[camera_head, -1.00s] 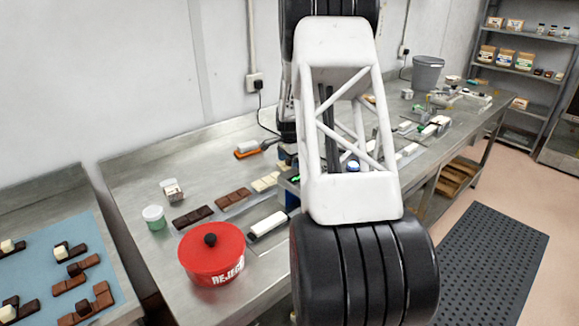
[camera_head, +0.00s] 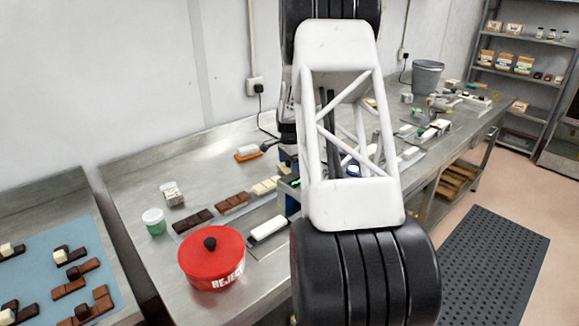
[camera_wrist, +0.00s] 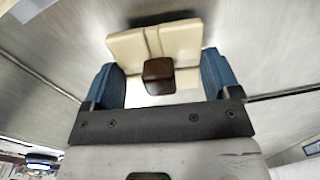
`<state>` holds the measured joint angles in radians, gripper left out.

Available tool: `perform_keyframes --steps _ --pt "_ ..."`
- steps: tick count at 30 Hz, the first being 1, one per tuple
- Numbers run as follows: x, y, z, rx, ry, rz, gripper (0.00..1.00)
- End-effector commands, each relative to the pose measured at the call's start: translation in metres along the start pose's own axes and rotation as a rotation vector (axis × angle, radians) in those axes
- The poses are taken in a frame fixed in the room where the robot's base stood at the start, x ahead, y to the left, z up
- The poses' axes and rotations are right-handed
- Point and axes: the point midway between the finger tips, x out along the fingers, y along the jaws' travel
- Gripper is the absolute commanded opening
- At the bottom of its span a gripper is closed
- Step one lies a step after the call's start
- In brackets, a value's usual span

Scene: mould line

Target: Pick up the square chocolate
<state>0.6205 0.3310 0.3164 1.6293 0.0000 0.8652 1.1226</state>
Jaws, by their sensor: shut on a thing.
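In the wrist view my gripper (camera_wrist: 160,85) has two blue fingertips, one on each side of a cream chocolate (camera_wrist: 165,45). The cream chocolate is made of blocks side by side and has a dark brown cube (camera_wrist: 159,74) on it. The fingers are shut on the cream chocolate. In the head view my white arm hides the gripper and the held piece.
A red lidded REJECT pot (camera_head: 211,268) stands at the front of the steel bench (camera_head: 135,185). Dark, milk and cream bars (camera_head: 232,203) lie behind it. A green-and-white jar (camera_head: 153,220) stands at left. A blue mat (camera_head: 30,260) holds several chocolate pieces.

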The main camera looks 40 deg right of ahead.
Motion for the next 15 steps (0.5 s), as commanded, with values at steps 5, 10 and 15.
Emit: perform_keyframes --steps 5,10,15 --pt "-0.022 0.0 0.0 0.0 0.001 -0.001 0.51" --pt "-0.049 -0.001 0.0 0.0 0.001 -0.003 0.51" --pt "-0.072 0.0 0.0 0.0 0.001 -0.002 0.51"
